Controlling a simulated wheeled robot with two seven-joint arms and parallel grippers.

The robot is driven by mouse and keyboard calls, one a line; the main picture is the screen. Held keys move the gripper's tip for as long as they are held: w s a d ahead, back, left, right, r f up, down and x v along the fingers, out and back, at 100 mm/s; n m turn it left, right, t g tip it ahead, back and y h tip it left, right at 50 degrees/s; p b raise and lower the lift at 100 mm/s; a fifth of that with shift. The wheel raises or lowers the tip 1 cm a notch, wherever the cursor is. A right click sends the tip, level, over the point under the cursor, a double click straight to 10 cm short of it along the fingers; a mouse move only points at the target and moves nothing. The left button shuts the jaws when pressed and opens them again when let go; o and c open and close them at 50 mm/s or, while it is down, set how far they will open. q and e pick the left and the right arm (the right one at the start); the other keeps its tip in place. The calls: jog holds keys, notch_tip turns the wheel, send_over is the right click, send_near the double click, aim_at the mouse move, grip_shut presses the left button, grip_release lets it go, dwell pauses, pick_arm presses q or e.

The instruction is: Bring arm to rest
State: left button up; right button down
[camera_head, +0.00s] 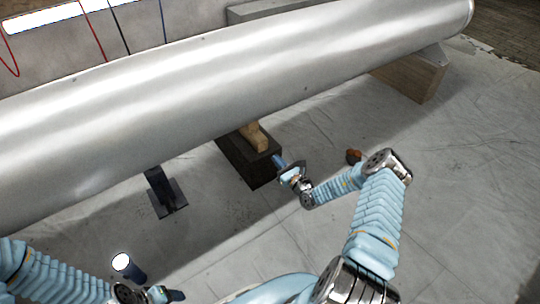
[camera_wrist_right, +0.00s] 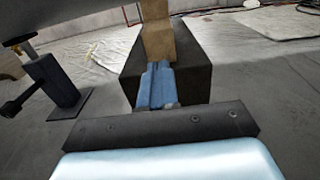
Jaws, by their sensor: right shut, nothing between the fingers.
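My right arm reaches in from the bottom right of the head view. Its right gripper (camera_head: 279,163) is shut and empty, beside the front of a black block (camera_head: 240,158) under the big metal cylinder (camera_head: 200,90). In the right wrist view the blue fingers (camera_wrist_right: 157,85) are closed together and point at the black block (camera_wrist_right: 192,62) and the wooden piece (camera_wrist_right: 157,38) on it. I cannot tell whether the fingertips touch the block. My left arm shows at the bottom left; its gripper (camera_head: 165,295) is partly cut off and its jaws are unclear.
A dark stand (camera_head: 163,190) supports the cylinder at left, and a wooden block (camera_head: 415,75) sits under its right end. A small brown object (camera_head: 353,156) lies near my right forearm. A dark can-like thing (camera_head: 127,266) stands near my left arm. The sheeted floor (camera_head: 460,180) at right is clear.

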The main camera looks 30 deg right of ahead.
jog(key=s, duration=0.7)
jog(key=shift+d+p, duration=0.3)
jog(key=s+a+n+g+y+p, duration=0.1)
jog(key=s+a+n+g+y, duration=0.3)
jog(key=a, duration=0.5)
jog(key=s+a+r+n+g+y+p, duration=0.1)
jog(key=s+a+n+g+y, duration=0.3)
jog(key=a, duration=0.4)
jog(key=s+a+n+g+y+p, duration=0.1)
jog(key=s+a+n+g+y, duration=0.15)
jog(key=a+n+g, duration=0.5)
jog(key=s+a+r+n+g+h+p, duration=0.1)
jog(key=s+a+r+n+h+p, duration=0.2)
jog(key=s+n+h, duration=0.5)
jog(key=s+a+r+n, duration=0.1)
jog(key=s+n, duration=0.3)
jog(key=n, duration=0.5)
jog(key=shift+g, duration=0.35)
jog(key=shift+r+n, duration=0.1)
jog(key=shift+n, duration=0.15)
